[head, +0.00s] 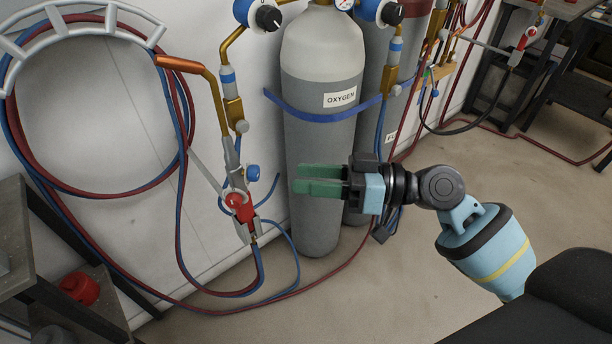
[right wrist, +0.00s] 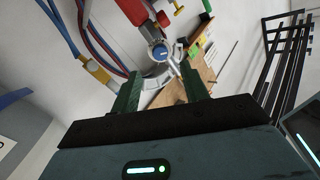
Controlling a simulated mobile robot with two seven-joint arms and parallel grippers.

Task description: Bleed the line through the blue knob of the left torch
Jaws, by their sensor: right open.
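The left torch (head: 229,156) hangs on the wall left of the oxygen cylinder, its copper tip bent to the upper left. Its blue knob (head: 252,172) sticks out to the right, above a red knob (head: 233,200) on a red part. My right gripper (head: 296,179) is open, its green fingers pointing left toward the blue knob, with a gap between. In the right wrist view the blue knob (right wrist: 160,52) lies ahead, roughly in line with the space between the fingertips (right wrist: 162,80); nothing is between the fingers. My left gripper is not in view.
The grey oxygen cylinder (head: 322,210) stands strapped by a blue band behind my right gripper. Red and blue hoses (head: 180,235) loop around the torch and along the floor. A dark shelf (head: 60,295) stands at lower left. The floor (head: 380,300) in front is mostly clear.

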